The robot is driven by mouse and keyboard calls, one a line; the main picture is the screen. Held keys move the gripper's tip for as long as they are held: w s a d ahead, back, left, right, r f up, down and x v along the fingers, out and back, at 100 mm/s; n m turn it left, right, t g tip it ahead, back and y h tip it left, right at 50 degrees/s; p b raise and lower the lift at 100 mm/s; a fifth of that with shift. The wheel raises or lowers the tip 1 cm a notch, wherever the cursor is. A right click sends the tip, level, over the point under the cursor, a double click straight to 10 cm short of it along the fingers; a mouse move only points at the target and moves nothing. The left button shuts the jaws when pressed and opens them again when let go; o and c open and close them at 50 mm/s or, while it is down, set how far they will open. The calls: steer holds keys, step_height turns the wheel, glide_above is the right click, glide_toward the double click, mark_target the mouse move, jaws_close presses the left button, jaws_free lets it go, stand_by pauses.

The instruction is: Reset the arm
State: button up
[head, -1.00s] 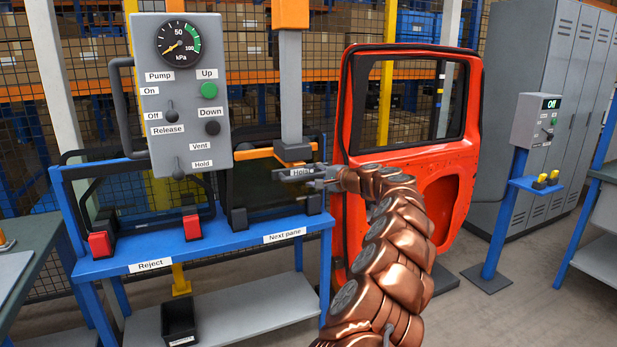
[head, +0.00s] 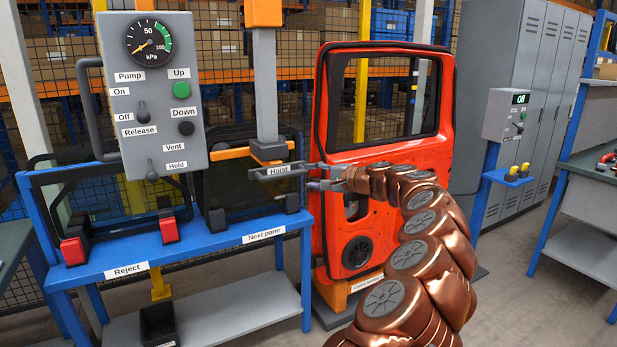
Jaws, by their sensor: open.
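My copper-coloured arm reaches in from the lower right of the head view. My gripper (head: 290,174) points left, its fingers apart, in front of the hoist's lower end and its "Hoist" label. I see nothing held between the fingers. The red door (head: 385,150) stands upright on a stand just behind and to the right of my gripper. My arm covers part of the door's lower panel. I cannot tell whether a fingertip touches the hoist.
A grey control panel (head: 160,95) with gauge and levers stands left. The blue rack (head: 190,245) below holds dark panes, with "Reject" and "Next pane" labels. A grey post box (head: 507,115) reading "Off" and lockers (head: 520,60) stand right. Floor shows between door and right bench.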

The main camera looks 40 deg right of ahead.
stand_by(0.6)
steer(key=s+a+r+n+g+y+p, duration=0.1)
steer(key=a+r+n+g+y, duration=0.15)
steer(key=a, duration=0.75)
steer(key=s+a+r+n+g+y+p, duration=0.1)
steer(key=s+a+r+n+g, duration=0.15)
steer(key=a, duration=0.85)
steer(key=s+a+r+n+g+y, duration=0.15)
steer(key=a+n, duration=0.25)
steer(key=a, duration=0.6)
steer(key=s+a+n+g+p, duration=0.1)
steer(key=s+a+n+g, duration=0.1)
steer(key=s+a, duration=0.45)
steer(key=s+a+f+n+g+h+p, duration=0.1)
steer(key=s+a+f+n+g, duration=0.1)
steer(key=s+a+f, duration=0.35)
steer(key=s+a+f+n+g+h+p, duration=0.1)
steer(key=s+a+f+n+g, duration=0.15)
steer(key=s, duration=0.55)
steer(key=s+d+f+g+h+p, duration=0.1)
steer(key=s+d+f+g+h, duration=0.1)
steer(key=s, duration=0.8)
steer(key=s+d+f+g+h+p, duration=0.1)
steer(key=s+d+f+h, duration=0.3)
steer(key=s, duration=0.7)
step_height(320, 180, down, 2)
steer(key=shift+s+d+f+n+g+h, duration=0.1)
steer(key=shift+s+d+n+g+h, duration=0.2)
steer(key=shift+d+g, duration=0.3)
